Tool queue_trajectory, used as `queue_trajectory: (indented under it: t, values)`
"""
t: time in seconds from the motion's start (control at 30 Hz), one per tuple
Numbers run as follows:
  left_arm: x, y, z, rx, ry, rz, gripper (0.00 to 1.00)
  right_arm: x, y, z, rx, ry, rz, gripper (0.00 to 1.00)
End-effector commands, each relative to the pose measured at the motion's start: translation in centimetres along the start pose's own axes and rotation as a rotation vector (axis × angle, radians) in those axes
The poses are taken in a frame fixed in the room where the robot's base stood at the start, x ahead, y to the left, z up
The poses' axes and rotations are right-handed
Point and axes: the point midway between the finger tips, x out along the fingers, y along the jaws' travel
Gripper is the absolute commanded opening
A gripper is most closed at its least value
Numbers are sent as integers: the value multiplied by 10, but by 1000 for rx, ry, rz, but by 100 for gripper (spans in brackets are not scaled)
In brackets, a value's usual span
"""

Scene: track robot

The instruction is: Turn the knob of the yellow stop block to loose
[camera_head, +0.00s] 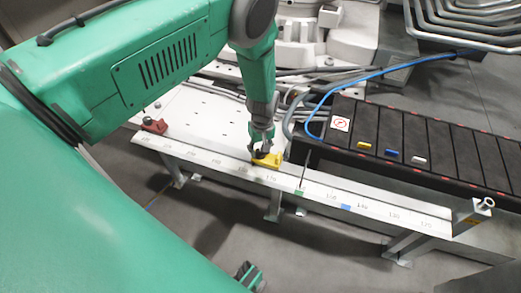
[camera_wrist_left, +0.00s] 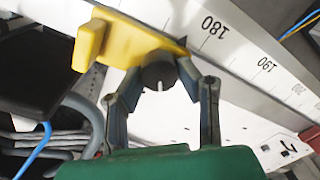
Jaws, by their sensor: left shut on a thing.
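The yellow stop block (camera_head: 270,160) sits on the white rail with the printed scale in the head view. It also shows at the top of the left wrist view (camera_wrist_left: 130,40), near the 180 mark. Its dark round knob (camera_wrist_left: 158,72) faces my gripper, and a short white line on it points down in that view. My left gripper (camera_head: 262,146) reaches down to the block. In the left wrist view its two fingers (camera_wrist_left: 160,78) stand on both sides of the knob, shut on it. Part of the knob is hidden by the fingers.
A red block (camera_head: 155,126) sits farther left on the white rail (camera_head: 325,196). A dark conveyor (camera_head: 430,140) with small yellow, blue and white pieces lies to the right. A blue hose (camera_head: 345,83) curves behind the gripper. Grey floor lies in front.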

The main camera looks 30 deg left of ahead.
Motion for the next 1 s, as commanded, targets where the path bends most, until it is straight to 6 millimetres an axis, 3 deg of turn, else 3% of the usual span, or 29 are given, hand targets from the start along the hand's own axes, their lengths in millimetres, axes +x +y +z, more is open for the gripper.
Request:
queue_trajectory:
  t: [0.5,0.53,0.57,1.0]
  values:
    - [5,-5,6,-18,-15,-14,2,0,0,0,0,0,0,40]
    - [5,-5,6,-18,-15,-14,37,0,0,0,0,0,0,40]
    - [5,-5,6,-18,-15,-13,48,0,0,0,0,0,0,40]
    - [-6,-2,2,-18,-4,-3,51,-1,0,2,0,3,0,40]
